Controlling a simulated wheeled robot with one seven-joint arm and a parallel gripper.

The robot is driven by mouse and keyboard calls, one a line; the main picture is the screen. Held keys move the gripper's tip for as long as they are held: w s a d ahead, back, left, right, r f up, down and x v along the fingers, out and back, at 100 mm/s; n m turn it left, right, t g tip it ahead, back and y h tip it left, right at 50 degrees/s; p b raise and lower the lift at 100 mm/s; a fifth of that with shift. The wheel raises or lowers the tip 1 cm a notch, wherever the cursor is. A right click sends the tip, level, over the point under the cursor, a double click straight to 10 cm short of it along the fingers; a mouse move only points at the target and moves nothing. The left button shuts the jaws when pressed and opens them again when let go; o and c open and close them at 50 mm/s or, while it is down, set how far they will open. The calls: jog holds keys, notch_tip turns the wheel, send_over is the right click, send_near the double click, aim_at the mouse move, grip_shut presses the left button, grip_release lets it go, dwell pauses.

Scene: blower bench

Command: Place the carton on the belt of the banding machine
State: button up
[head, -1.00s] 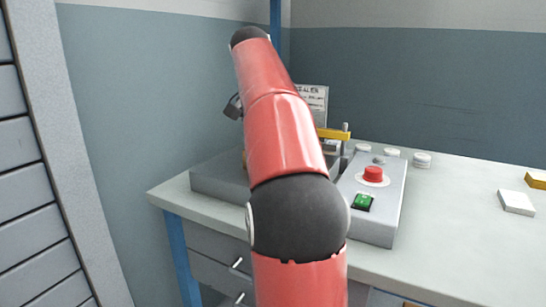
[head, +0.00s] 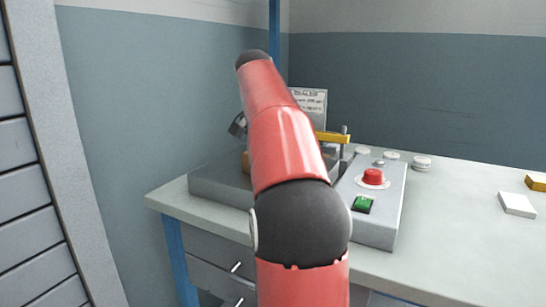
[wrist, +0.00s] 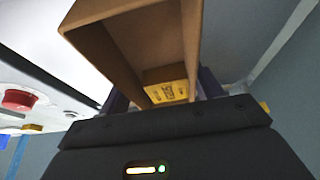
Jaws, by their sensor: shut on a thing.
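The carton (wrist: 130,38) is a brown, open box that fills the upper middle of the wrist view. A yellow label (wrist: 168,90) shows at its inner end. My gripper (wrist: 164,88) is shut on the carton, with a dark finger on either side. In the head view, my arm hides most of the gripper, and only a small brown patch of the carton (head: 246,164) shows beside the arm, over the grey machine bed (head: 212,178). Whether the carton touches the belt is hidden.
The machine's control box (head: 374,208) has a red button (head: 373,177) and a green switch (head: 362,204). A yellow bar (head: 332,138) and a sign (head: 312,104) stand behind my arm. White round pieces (head: 421,163) and a white block (head: 516,204) lie on the bench (head: 450,240).

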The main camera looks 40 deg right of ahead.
jog(key=shift+r, duration=0.1)
jog(key=shift+s+a+r, duration=0.15)
jog(key=shift+a+r, duration=0.25)
jog(key=shift+r, duration=0.1)
notch_tip(320, 180, up, 6)
jog(key=p, duration=0.3)
jog(key=shift+f, duration=0.1)
jog(key=s+a+b, duration=0.1)
jog(key=s+a, duration=0.2)
jog(key=a, duration=0.6)
jog(key=s+a+b, duration=0.2)
jog(key=s+a, duration=0.2)
jog(key=a, duration=0.4)
jog(key=shift+s+a, duration=0.3)
jog(key=shift+a, duration=0.1)
